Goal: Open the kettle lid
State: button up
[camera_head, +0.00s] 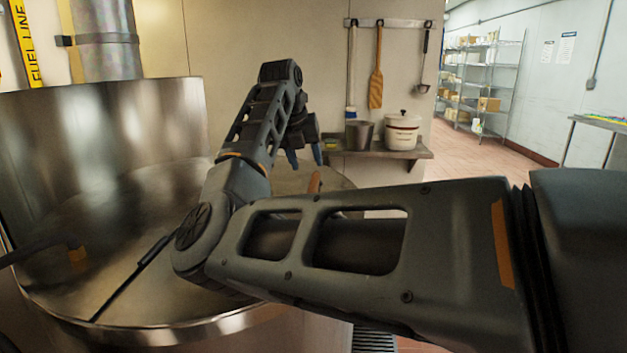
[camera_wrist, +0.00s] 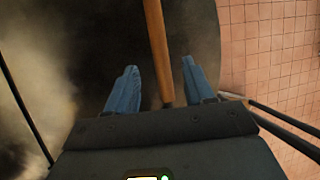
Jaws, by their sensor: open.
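The kettle (camera_head: 245,322) is a wide, round steel vessel at the left in the head view. Its lid (camera_head: 338,183) looks flat and down, mostly hidden behind my arm. In the wrist view the lid (camera_wrist: 110,40) is a dark steel surface with a curved edge. A brown wooden handle (camera_head: 315,183) shows near my fingers; in the wrist view the handle (camera_wrist: 157,45) runs down between the two blue fingertips. My gripper (camera_head: 304,157), also in the wrist view (camera_wrist: 160,82), is open, a finger on each side of the handle with gaps. Whether they are level with it, I cannot tell.
A wall shelf (camera_head: 385,154) behind holds a metal pot (camera_head: 359,135) and a white lidded pot (camera_head: 402,130); utensils hang above. A curved steel wall (camera_head: 100,130) rises at the kettle's back left. A thin black bar (camera_head: 130,278) crosses the kettle top. Tiled floor (camera_wrist: 270,50) is open beyond the rim.

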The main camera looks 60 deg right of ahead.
aim_at(313, 182)
jog(key=shift+x, duration=3.85)
jog(key=shift+c, duration=0.4)
grip_shut()
